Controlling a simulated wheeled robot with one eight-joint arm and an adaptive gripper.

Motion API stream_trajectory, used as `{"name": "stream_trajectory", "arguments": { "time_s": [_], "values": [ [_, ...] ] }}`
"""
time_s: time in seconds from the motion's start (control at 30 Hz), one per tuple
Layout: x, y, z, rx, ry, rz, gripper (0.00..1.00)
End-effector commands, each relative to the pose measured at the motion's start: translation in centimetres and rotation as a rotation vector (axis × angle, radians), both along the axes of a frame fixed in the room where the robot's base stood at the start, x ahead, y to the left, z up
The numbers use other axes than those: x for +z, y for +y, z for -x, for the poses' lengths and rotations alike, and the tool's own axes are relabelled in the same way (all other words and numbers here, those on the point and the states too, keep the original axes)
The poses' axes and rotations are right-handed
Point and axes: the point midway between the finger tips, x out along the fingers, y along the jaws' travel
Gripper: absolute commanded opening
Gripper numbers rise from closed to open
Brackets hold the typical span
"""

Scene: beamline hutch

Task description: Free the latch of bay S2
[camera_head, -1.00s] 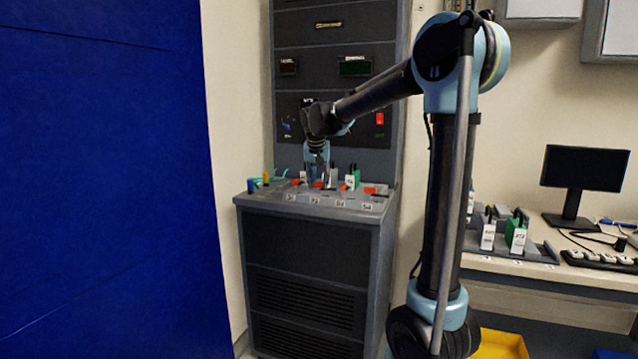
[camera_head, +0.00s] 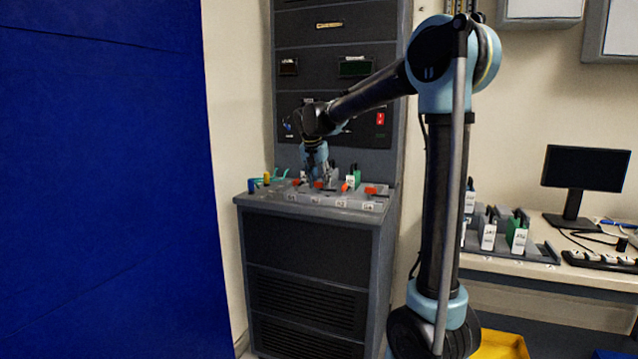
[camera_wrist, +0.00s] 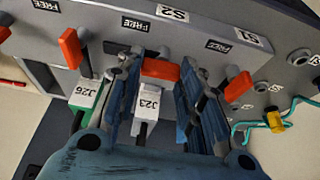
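In the wrist view, the orange latch (camera_wrist: 160,70) of bay S2 lies crosswise over a white module marked J23 (camera_wrist: 147,104). The S2 label (camera_wrist: 172,14) and a FREE label (camera_wrist: 135,24) are beyond it. My gripper (camera_wrist: 163,62) is open, with one finger on each side of the latch and module. I cannot tell if a finger touches the latch. In the head view, my gripper (camera_head: 319,178) is low over the bay row, by the S2 latch (camera_head: 318,185), and partly hides the modules.
Neighbouring orange latches stand to the left (camera_wrist: 70,48) and right (camera_wrist: 238,87) in the wrist view. A module marked J26 (camera_wrist: 86,95) is beside the left finger. A yellow plug (camera_wrist: 274,121) with teal cables is at the right. The rack panel (camera_head: 340,135) rises behind the bays.

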Motion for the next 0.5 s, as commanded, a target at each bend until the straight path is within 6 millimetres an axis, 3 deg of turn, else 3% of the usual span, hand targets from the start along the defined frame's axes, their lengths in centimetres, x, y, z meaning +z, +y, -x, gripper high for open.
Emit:
{"name": "stream_trajectory", "arguments": {
  "time_s": [0.03, 0.1, 0.5],
  "values": [
    [0.01, 0.03, -0.05, 0.000, -0.001, -0.001, 0.44],
    [0.00, 0.03, -0.04, 0.000, -0.001, -0.001, 0.55],
    [0.35, 0.06, 0.16, 0.001, 0.000, -0.001, 0.55]
  ]
}}
